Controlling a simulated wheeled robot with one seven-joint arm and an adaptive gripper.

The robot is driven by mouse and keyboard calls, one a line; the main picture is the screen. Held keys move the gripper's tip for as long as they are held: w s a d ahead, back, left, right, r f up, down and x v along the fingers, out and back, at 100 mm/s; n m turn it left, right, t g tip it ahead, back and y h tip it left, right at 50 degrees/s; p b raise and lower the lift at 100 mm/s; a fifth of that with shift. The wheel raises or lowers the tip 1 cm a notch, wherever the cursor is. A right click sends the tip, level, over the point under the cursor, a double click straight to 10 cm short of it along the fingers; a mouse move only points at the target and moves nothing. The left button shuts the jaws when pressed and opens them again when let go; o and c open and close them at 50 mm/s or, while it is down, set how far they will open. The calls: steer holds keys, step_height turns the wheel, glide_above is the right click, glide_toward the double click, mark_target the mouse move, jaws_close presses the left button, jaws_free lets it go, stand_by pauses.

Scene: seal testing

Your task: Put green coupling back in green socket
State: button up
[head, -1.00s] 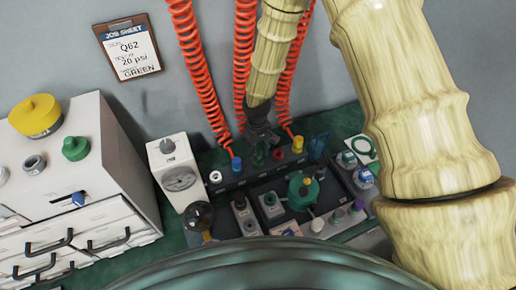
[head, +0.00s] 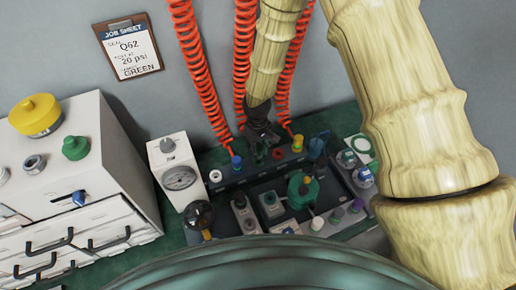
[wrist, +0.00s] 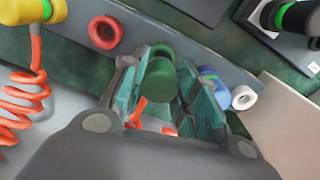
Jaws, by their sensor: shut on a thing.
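The green coupling (wrist: 161,78) is between the teal-lined fingers of my gripper (wrist: 163,72) in the wrist view, and the gripper is shut on it. In the head view my gripper (head: 262,132) is over the middle of the dark socket rail, with the green coupling (head: 258,154) just below it. The coupling is in line with the gap between the red ring (wrist: 105,32) and the blue coupling (wrist: 211,74). I cannot tell whether the coupling touches the socket.
The rail (head: 226,183) also has a white ring (head: 215,176) and a yellow coupling (head: 297,143). Red coiled hoses (head: 194,70) hang close to my arm. A gauge box (head: 178,172) stands left; a green test fixture (head: 303,188) stands in front.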

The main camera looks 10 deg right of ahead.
steer(key=shift+f+b, duration=0.6)
steer(key=shift+f, duration=0.85)
stand_by(1.1)
steer(key=o, duration=1.2)
steer(key=shift+c, duration=0.2)
step_height(320, 180, up, 12)
steer(key=shift+a, duration=0.15)
